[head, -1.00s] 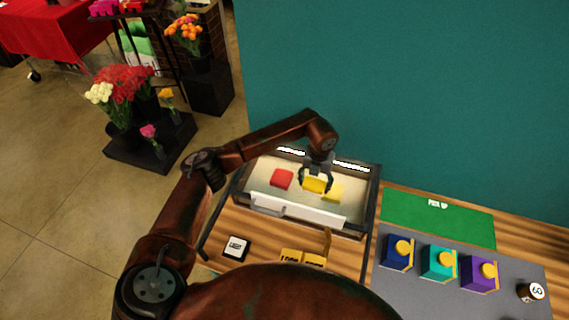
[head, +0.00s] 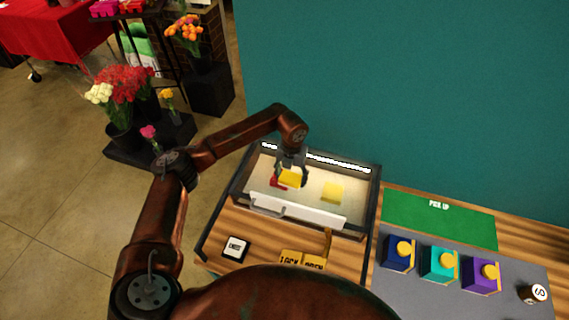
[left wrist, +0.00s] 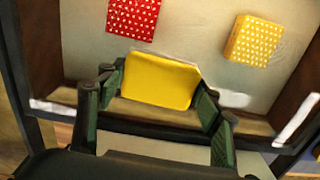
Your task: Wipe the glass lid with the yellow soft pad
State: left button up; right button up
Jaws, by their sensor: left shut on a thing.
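My left gripper (head: 291,179) is shut on a plain yellow pad (left wrist: 158,80), which also shows in the head view (head: 290,178). It holds the pad over the left half of the dark-framed case (head: 376,190). A red block with white dots (left wrist: 133,17) and a yellow block with white dots (left wrist: 254,40) show in the case area. In the head view the red block (head: 275,183) is partly hidden by the gripper, and the yellow block (head: 332,191) lies to the right. The clear glass itself is hard to make out. My right gripper is not in view.
A white bar (head: 300,210) runs along the case's front. A small white-topped block (head: 236,247) and a yellow lettered piece (head: 303,259) stand before it. A green mat (head: 440,220) and blue, teal and purple boxes (head: 439,264) are at right. A teal wall (head: 420,90) rises behind.

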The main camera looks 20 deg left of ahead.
pick_arm(q)
jog(key=shift+a, duration=0.85)
jog(key=shift+r, duration=0.25)
jog(key=shift+r+p, duration=0.3)
jog(key=shift+r, duration=0.6)
jog(key=shift+r+p, duration=1.25)
jog(key=shift+r, duration=1.65)
jog(key=shift+f, duration=0.1)
